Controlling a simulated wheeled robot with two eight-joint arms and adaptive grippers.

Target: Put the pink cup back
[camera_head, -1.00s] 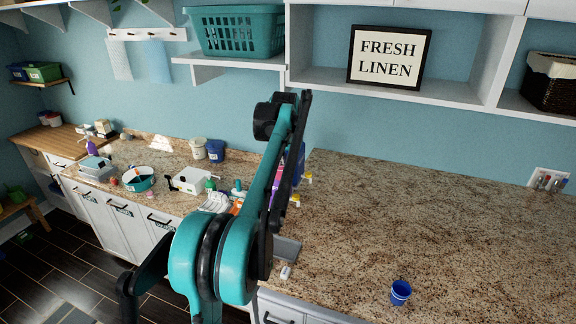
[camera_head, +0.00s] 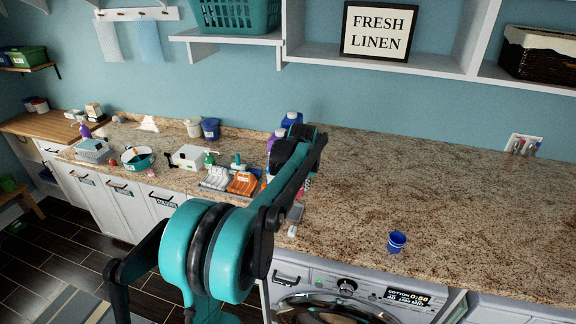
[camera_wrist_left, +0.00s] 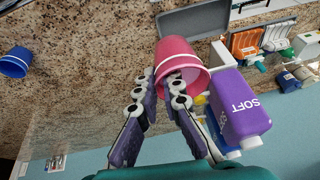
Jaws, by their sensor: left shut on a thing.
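The pink cup (camera_wrist_left: 183,58) shows in the left wrist view, tilted, with its open rim towards the lower right. My left gripper (camera_wrist_left: 161,84) is shut on the cup near its rim. Part of the cup's wall is behind the fingers. In the head view my left arm reaches over the counter (camera_head: 440,190) and hides its gripper and most or all of the cup. My right gripper is not in view.
A purple SOFT bottle (camera_wrist_left: 236,108) stands close beside the cup. A blue cup (camera_head: 397,242) is near the counter's front edge, above a washing machine (camera_head: 346,287). An orange tray (camera_head: 242,183) lies left of the arm. The right counter is mostly clear.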

